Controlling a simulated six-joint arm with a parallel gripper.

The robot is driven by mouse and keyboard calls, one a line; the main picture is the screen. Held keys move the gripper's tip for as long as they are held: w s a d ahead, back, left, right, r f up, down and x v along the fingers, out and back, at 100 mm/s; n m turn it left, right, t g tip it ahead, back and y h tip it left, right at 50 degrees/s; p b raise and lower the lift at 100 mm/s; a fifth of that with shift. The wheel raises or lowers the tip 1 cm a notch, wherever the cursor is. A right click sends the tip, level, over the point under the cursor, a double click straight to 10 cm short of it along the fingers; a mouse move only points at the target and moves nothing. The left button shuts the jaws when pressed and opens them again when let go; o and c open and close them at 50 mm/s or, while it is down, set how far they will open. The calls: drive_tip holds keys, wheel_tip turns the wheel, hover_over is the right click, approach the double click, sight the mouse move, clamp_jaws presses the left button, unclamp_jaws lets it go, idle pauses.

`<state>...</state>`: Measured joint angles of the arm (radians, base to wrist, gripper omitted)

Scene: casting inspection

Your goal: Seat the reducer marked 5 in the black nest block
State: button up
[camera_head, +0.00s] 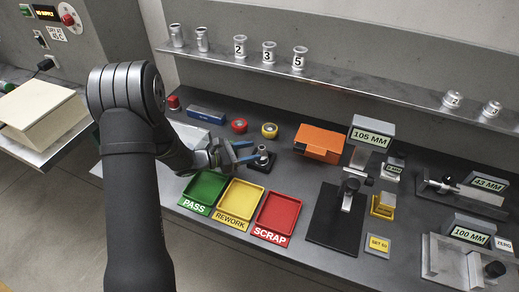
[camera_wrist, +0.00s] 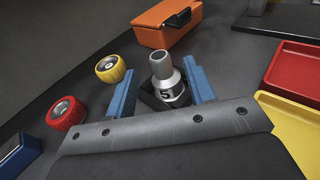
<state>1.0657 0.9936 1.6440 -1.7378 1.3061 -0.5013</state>
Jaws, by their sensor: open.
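A grey metal reducer marked 5 (camera_wrist: 165,82) stands upright, narrow end up, in the black nest block (camera_wrist: 149,98) in the wrist view. In the head view the reducer (camera_head: 263,155) shows small on the dark block beside my gripper (camera_head: 249,153). My gripper is open, with its blue fingers (camera_wrist: 163,75) on either side of the reducer and a visible gap at each side. The fingers hide part of the block, and I cannot tell whether the reducer sits fully down. Another reducer that looks marked 5 (camera_head: 298,60) stands on the shelf.
Reducers marked 2 (camera_head: 239,49) and 3 (camera_head: 268,54) share the shelf (camera_head: 350,80). Green (camera_head: 204,187), yellow (camera_head: 240,198) and red (camera_head: 277,212) trays lie in front. A red ring (camera_head: 239,126), yellow ring (camera_head: 269,130) and orange case (camera_head: 318,142) stand behind.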

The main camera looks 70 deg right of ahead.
sight(261, 147)
drive_tip(key=v, duration=1.2)
drive_tip(key=shift+w+a, duration=0.2)
drive_tip(key=shift+w, duration=0.05)
drive_tip(key=x, duration=1.7)
drive_tip(key=shift+s+d, duration=0.1)
drive_tip(key=shift+s, duration=0.1)
drive_tip(key=shift+w+r, duration=0.1)
